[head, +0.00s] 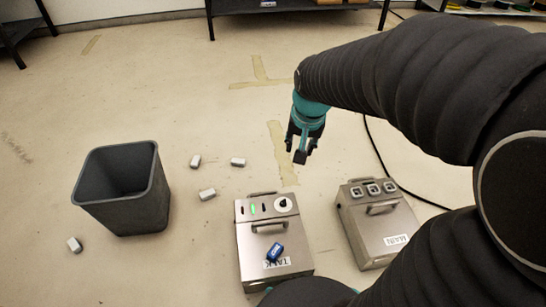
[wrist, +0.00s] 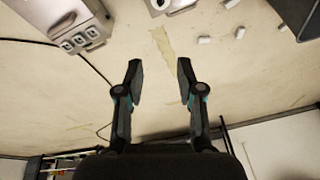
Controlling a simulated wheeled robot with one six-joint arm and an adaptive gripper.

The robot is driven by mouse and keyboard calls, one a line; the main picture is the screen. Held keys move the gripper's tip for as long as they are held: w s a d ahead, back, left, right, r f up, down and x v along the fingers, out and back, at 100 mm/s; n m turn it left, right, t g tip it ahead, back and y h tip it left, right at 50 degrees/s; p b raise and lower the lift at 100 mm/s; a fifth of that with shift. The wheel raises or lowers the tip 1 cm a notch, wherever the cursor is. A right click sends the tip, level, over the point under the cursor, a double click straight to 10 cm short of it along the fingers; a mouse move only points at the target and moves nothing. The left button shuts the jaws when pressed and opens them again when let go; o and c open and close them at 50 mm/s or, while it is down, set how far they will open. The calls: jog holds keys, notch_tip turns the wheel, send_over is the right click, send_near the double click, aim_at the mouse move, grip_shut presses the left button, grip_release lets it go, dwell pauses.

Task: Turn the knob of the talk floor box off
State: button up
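The talk floor box (head: 252,262) is a silver metal case on the floor, with a "TALK" label on its lid. Its round white knob (head: 283,204) is at the far right of its top, beside green-lit indicators (head: 253,210). The knob's pointer is too small to read. In the wrist view only the edge of the talk box (wrist: 178,6) shows at the top. My gripper (head: 298,150) is above the floor beyond the box, apart from the knob. In the wrist view my gripper (wrist: 160,78) is open and empty.
A blue object (head: 274,252) lies on the talk box's lid. The main floor box (head: 372,238) stands to its right, with a black cable behind. A grey bin (head: 122,205) stands left. Several small white blocks (head: 207,194) lie on the floor. My arm hides the right side.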

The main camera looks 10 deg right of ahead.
jog(key=w+f+m+g, duration=0.25)
jog(key=w+f, duration=0.65)
jog(key=f, duration=0.5)
jog(key=m+b, duration=0.1)
jog(key=m, duration=0.2)
send_over(283, 202)
notch_tip(283, 202, down, 14)
jog(key=shift+g, duration=0.35)
notch_tip(283, 202, down, 14)
jog(key=shift+a+f+b, duration=0.1)
jog(key=shift+f+b, duration=0.05)
jog(key=shift+b, duration=0.4)
grip_shut()
